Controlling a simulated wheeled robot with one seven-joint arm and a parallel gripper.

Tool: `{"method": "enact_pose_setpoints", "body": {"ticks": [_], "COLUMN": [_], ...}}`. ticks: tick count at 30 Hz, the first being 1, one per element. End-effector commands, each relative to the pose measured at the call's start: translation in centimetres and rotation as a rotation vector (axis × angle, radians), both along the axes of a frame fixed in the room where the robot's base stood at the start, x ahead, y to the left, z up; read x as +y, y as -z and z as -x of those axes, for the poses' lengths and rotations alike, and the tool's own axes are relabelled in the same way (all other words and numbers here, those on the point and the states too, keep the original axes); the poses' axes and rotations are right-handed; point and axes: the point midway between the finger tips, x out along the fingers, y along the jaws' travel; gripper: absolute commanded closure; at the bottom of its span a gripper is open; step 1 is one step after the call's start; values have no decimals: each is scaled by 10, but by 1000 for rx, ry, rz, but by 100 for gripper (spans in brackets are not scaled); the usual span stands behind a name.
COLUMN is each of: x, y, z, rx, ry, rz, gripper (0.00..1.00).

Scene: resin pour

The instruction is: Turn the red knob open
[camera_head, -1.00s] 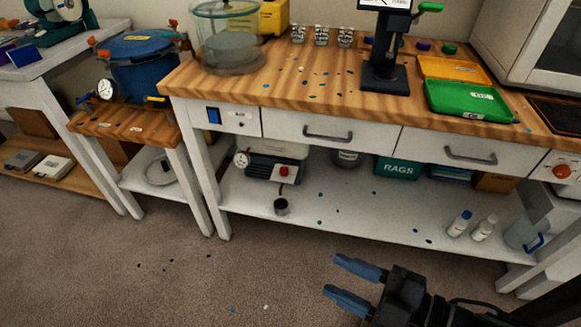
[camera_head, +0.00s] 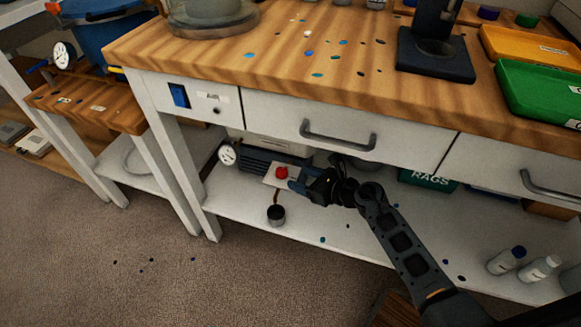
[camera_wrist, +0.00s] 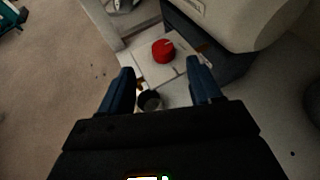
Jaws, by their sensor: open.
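The red knob (camera_head: 282,172) sits on a light plate on the front of the pump unit (camera_head: 255,160), on the white lower shelf under the wooden bench. In the wrist view the red knob (camera_wrist: 163,50) lies ahead of my gripper (camera_wrist: 160,88), roughly midway between the two blue fingers. My gripper (camera_head: 297,179) is open and empty, just right of the knob in the head view. The fingers appear close to the knob but not around it. The pump's right part is partly hidden by my gripper in the head view.
The drawer (camera_head: 340,133) and bench top (camera_head: 270,50) are above my arm. White bottles (camera_head: 540,268) stand at the right.

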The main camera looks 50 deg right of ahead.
Motion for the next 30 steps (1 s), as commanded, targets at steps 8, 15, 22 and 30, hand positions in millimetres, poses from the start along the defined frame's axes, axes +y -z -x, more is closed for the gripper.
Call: {"method": "enact_pose_setpoints", "body": {"ticks": [8,15,22,30], "x": [-3,-5,-5,-5], "y": [14,27,31,31], "z": [-29,-61,-73,-73], "rx": [6,4,6,6], "ry": [-4,-3,-4,-4], "rz": [15,14,14,13], "gripper": [36,36,36,39]}}
